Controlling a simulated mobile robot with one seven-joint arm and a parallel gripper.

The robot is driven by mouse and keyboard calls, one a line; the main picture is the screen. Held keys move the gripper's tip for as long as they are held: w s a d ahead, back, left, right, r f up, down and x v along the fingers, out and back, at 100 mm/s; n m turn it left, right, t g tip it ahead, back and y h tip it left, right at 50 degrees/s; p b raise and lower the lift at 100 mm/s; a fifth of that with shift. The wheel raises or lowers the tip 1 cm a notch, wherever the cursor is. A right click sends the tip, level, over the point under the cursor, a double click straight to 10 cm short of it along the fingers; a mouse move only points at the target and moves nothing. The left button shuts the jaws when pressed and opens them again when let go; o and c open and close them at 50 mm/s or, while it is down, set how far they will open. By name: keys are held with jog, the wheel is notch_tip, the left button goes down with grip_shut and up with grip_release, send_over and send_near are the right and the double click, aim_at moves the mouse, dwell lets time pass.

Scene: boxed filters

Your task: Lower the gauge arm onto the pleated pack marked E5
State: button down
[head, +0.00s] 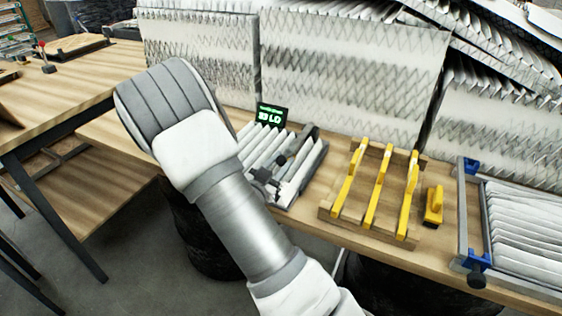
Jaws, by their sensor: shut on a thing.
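Only the head view is given. A tray of white pleated packs (299,178) stands on the bench at centre, its left part hidden behind my arm. The gauge arm (281,161) is a grey bar with a dark knob, over the packs. My gripper (263,178) shows only as small dark-grey parts at the right edge of my arm, by the knob, and is shut there. The contact is small and partly hidden. I cannot read an E5 mark on any pack, nor tell whether the gauge arm touches one.
A small display with green characters (271,114) stands behind the tray. To the right are a wooden rack with yellow bars (371,187), a yellow block (433,206) and a blue-cornered frame (466,216) of pleats. Large pleated filters (350,70) line the back. The left table (60,92) is mostly clear.

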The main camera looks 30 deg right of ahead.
dwell(0.8)
jog(key=r+p, duration=0.1)
jog(key=p, duration=0.1)
jog(key=r+g+y+p, duration=0.1)
jog(key=r+p, duration=0.1)
jog(key=r+y+p, duration=0.1)
jog(key=r+p, duration=0.1)
jog(key=shift+w+d+r+p, duration=0.2)
jog(key=shift+d+p, duration=0.05)
jog(key=shift+p, duration=0.1)
jog(key=shift+w+d+r+g+p, duration=0.1)
jog(key=shift+d+r+g+p, duration=0.05)
jog(key=shift+r+p, duration=0.25)
jog(key=shift+w+d+r+g+p, duration=0.1)
jog(key=shift+r+g+p, duration=0.05)
jog(key=shift+r+p, duration=0.2)
jog(key=shift+w+d+r, duration=0.2)
jog(key=shift+r, duration=0.4)
jog(key=c, duration=0.5)
grip_release()
jog(key=shift+c, duration=0.2)
jog(key=shift+f, duration=0.1)
